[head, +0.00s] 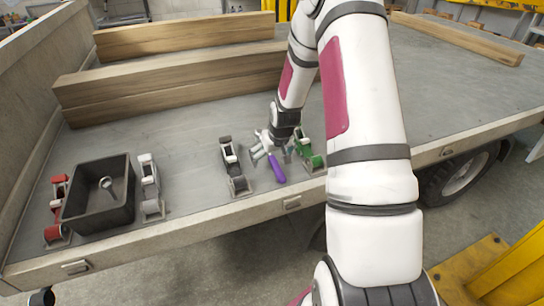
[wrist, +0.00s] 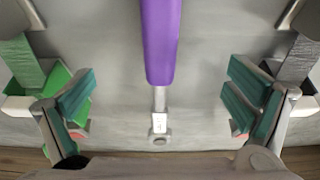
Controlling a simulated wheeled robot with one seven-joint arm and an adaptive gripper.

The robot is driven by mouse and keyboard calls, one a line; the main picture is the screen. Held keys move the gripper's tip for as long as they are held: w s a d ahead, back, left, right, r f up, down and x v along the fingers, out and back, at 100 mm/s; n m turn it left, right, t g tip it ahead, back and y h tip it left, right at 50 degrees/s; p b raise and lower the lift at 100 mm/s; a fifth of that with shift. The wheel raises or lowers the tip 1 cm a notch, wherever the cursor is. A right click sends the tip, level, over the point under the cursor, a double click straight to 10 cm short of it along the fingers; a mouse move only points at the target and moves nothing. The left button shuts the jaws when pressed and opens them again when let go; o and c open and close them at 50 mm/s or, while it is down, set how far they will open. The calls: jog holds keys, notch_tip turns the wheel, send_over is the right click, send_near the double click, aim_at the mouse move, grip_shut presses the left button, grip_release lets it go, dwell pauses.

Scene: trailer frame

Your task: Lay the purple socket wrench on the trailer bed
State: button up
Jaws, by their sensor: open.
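The purple socket wrench (head: 276,168) lies on the grey trailer bed (head: 190,150), its handle pointing toward the near edge. In the wrist view its purple handle (wrist: 160,40) runs in from the top centre and ends in a short metal shaft and square head. My gripper (head: 275,151) is low over the wrench's far end. In the wrist view the teal-padded fingers of my gripper (wrist: 160,100) are wide apart, one on each side of the wrench, with clear gaps and nothing between them touching. The wrench's far end is partly hidden by the gripper in the head view.
A green ratchet strap (head: 309,150) is close right of my gripper, a black one (head: 235,165) close left. Farther left are a grey strap (head: 150,187), a black tray (head: 125,208) holding a metal piece, and a red strap (head: 55,210). Wooden beams (head: 170,85) lie behind.

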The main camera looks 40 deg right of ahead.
jog(key=s+a+r+n+p, duration=0.15)
jog(key=s+a+r, duration=0.35)
jog(key=r, duration=0.6)
jog(key=s+a+r+p, duration=0.2)
jog(key=s+a+r, duration=0.35)
jog(key=r, duration=0.45)
jog(key=s+a+r+p, duration=0.2)
jog(key=s+a+r, duration=0.3)
jog(key=r, duration=0.6)
jog(key=s+a+r+n+p, duration=0.1)
jog(key=s+a+r, duration=0.3)
jog(key=s, duration=0.5)
jog(key=s+a+r+y+p, duration=0.1)
jog(key=s+a+r+p, duration=0.2)
jog(key=s, duration=0.7)
jog(key=shift+s+a+r+n+p, duration=0.25)
jog(key=shift+a+r+n+p, duration=0.25)
jog(key=shift+r, duration=0.5)
jog(key=shift+d, duration=0.1)
